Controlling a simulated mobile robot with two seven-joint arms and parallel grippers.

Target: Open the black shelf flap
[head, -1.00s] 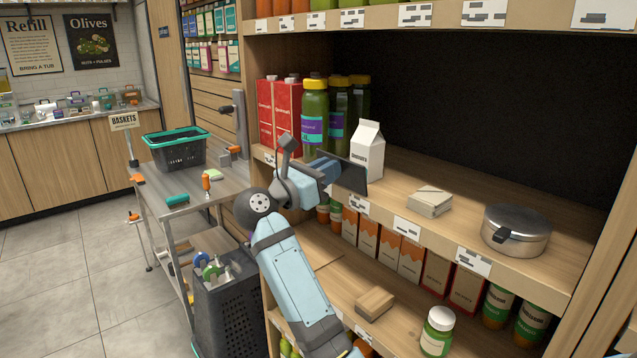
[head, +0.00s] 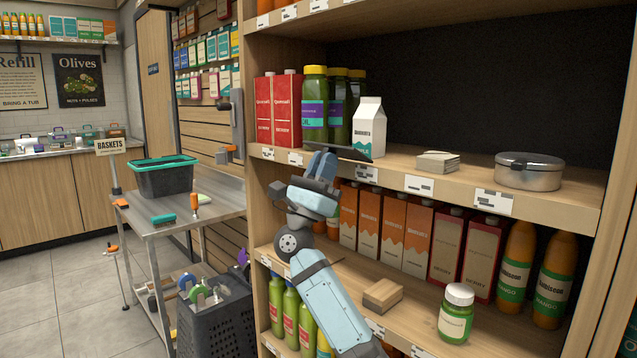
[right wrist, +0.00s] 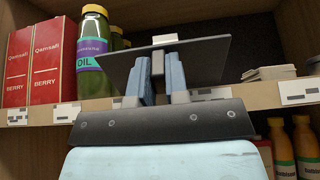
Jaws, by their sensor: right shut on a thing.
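The black shelf flap (head: 345,152) is a thin dark panel at the front edge of the middle shelf, beside the white carton. In the head view it is seen nearly edge-on, close to level. In the right wrist view the flap (right wrist: 207,62) is tilted and spans above my fingers. My right gripper (head: 322,165) is below the flap. In the right wrist view its two blue fingers (right wrist: 155,80) are shut on a grey grip part of the flap. My left gripper is not in view.
Behind the flap stand a white carton (head: 369,128), green bottles (head: 314,105) and red cartons (head: 278,108). A stack of cards (head: 438,162) and a metal tin (head: 529,172) sit to the right. A dark basket (head: 215,320) stands left of my arm.

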